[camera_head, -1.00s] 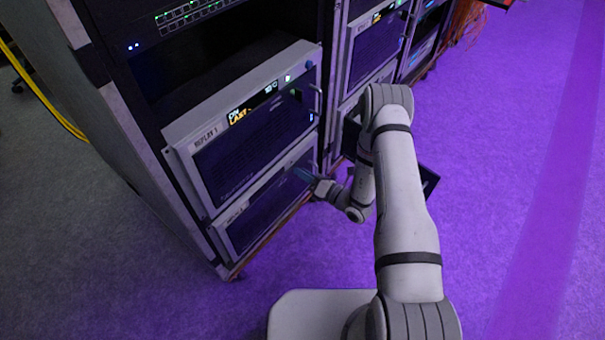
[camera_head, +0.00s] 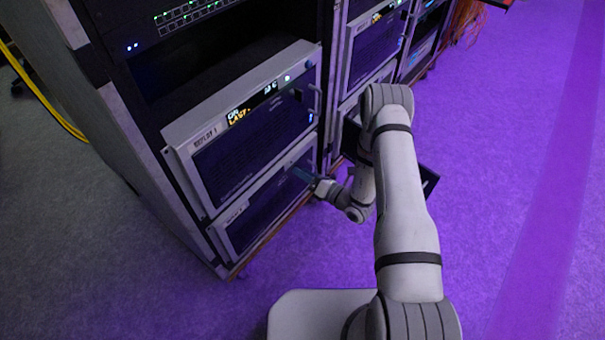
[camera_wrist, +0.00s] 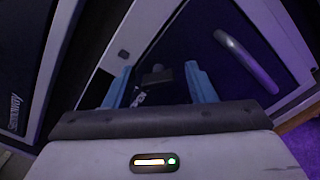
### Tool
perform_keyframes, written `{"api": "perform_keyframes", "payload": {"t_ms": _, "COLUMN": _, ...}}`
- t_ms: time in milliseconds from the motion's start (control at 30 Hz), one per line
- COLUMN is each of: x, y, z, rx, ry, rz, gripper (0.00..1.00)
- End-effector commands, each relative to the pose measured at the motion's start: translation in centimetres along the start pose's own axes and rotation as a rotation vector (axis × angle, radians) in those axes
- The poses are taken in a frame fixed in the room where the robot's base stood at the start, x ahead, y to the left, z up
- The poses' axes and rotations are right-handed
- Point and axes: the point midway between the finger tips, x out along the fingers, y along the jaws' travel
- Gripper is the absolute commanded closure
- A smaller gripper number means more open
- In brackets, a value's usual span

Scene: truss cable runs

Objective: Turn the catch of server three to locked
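My gripper (camera_wrist: 158,88) is open, its two blue fingers apart in front of a dark server face. Between and just beyond the fingers is a small dark catch-like piece (camera_wrist: 157,74); whether the fingers touch it I cannot tell, nor whether it stands at locked. A pale label with print lies by the left finger. In the head view my gripper (camera_head: 303,175) is at the right end of the lower server (camera_head: 262,208), whose catch is too small to make out there. I see no readable number three on it.
A server labelled REPLAY 1 (camera_head: 250,130) sits directly above, with a lit display. A curved metal handle (camera_wrist: 246,62) stands out right of the fingers. A second rack (camera_head: 372,45) is close behind my arm. Yellow cable (camera_head: 45,100) lies left; the purple floor at right is clear.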

Motion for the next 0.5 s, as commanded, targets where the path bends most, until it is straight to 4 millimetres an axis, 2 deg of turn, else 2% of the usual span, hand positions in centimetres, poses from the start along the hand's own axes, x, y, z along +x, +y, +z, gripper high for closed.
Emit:
{"api": "perform_keyframes", "payload": {"t_ms": 300, "x": -0.2, "y": 0.1, "z": -0.1, "rx": 0.001, "ry": 0.003, "rz": 0.002, "gripper": 0.45}}
{"api": "perform_keyframes", "payload": {"t_ms": 500, "x": -2.9, "y": 0.2, "z": 0.1, "rx": 0.004, "ry": 0.0, "rz": -0.002, "gripper": 0.45}}
